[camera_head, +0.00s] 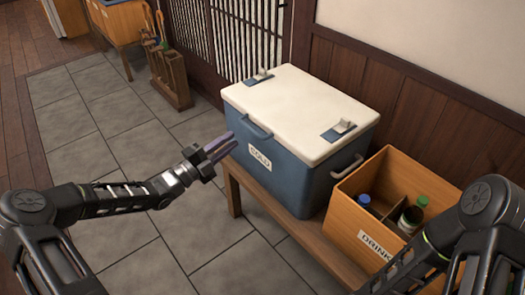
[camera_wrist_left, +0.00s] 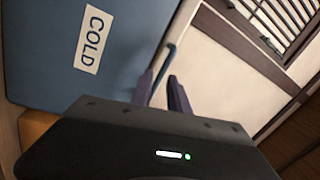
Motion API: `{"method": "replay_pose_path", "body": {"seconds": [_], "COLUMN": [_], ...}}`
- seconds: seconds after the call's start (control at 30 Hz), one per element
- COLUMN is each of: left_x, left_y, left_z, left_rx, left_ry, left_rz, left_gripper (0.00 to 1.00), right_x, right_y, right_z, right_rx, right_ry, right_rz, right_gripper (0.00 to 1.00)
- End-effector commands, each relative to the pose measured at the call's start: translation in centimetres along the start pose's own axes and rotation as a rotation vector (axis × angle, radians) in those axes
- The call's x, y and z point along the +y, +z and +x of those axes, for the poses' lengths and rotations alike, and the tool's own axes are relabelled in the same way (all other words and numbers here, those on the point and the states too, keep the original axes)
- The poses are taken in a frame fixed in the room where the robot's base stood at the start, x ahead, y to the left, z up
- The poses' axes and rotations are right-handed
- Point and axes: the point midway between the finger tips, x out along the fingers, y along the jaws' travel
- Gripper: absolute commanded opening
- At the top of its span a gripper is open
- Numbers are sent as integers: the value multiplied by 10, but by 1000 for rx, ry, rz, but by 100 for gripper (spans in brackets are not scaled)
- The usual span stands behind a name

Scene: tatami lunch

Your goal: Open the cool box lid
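The cool box (camera_head: 290,175) is a blue box with a "COLD" label, standing on a wooden bench. Its white lid (camera_head: 300,110) lies flat and closed on top. A blue bar handle (camera_head: 256,128) sits on the front left side; it also shows in the left wrist view (camera_wrist_left: 164,65). My left gripper (camera_head: 228,145) is at the left of the box, near this handle, its purple fingers apart. In the left wrist view the fingers (camera_wrist_left: 163,82) straddle the line of the handle; contact cannot be told. My right gripper is out of view.
A wooden drinks crate (camera_head: 345,222) with bottles stands right of the cool box on the bench (camera_head: 265,205). A wooden wall (camera_head: 420,110) and lattice screen (camera_head: 235,35) are behind. The tiled floor (camera_head: 130,150) to the left is clear, with a small wooden rack (camera_head: 170,78) further back.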

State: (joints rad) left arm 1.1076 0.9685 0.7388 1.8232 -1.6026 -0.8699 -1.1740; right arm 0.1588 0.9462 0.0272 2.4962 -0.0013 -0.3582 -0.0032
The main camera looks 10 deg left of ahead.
Motion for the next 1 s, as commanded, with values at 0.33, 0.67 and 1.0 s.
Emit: {"method": "replay_pose_path", "body": {"seconds": [0.33, 0.67, 1.0], "left_x": [-5, -4, -5], "left_y": [-14, -15, -18], "left_z": [-1, 4, 51], "left_rx": [61, 62, 61], "left_ry": [-27, -26, -27], "left_rz": [248, 243, 242], "left_gripper": [21, 21, 21], "right_x": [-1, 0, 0], "right_y": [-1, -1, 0], "right_z": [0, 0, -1], "right_rx": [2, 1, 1], "right_ry": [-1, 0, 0], "right_rz": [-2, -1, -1], "right_gripper": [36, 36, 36]}}
